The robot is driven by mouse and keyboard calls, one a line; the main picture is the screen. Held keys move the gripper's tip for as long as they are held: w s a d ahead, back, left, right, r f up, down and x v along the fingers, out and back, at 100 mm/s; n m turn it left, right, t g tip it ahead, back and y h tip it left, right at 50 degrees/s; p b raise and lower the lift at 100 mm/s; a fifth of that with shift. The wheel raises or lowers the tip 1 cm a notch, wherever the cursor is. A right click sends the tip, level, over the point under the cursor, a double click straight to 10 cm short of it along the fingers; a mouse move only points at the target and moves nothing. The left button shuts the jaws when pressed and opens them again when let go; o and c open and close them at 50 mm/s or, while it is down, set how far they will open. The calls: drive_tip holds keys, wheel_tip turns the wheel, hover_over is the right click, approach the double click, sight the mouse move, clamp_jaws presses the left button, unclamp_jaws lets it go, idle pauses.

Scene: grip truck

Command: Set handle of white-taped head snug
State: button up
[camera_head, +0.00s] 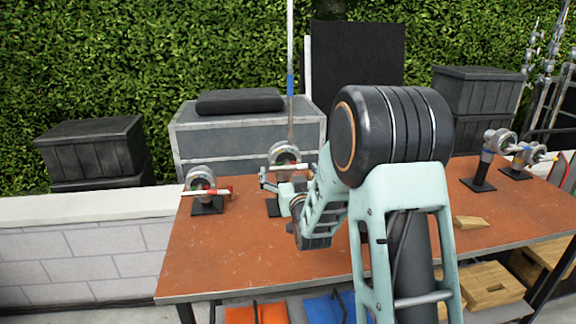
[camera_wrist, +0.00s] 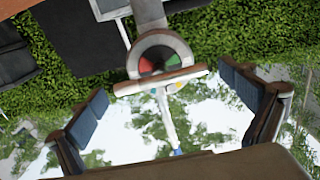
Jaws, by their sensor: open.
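The middle grip head (camera_head: 284,151) stands on the orange-brown table, its pale, white-looking handle (camera_head: 298,166) lying roughly level across it. In the wrist view the round head (camera_wrist: 163,52) shows a red and green face, with the handle (camera_wrist: 140,86) crossing below it, slightly tilted. My gripper (camera_head: 275,186) is close in front of this head. In the wrist view my gripper (camera_wrist: 164,84) is open, with one finger off each end of the handle and visible gaps on both sides. Part of the head and its stand is hidden behind my arm in the head view.
A red-marked head (camera_head: 202,180) stands to the left. Two more heads, one blue-marked (camera_head: 488,155), stand at the right. A wooden wedge (camera_head: 470,222) lies on the table (camera_head: 215,262). The table's front left is clear. A tall pole (camera_head: 291,100) rises behind the middle head.

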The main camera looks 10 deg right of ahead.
drive_tip(key=shift+w, duration=1.05)
drive_tip(key=shift+c, duration=0.6)
drive_tip(key=c, duration=1)
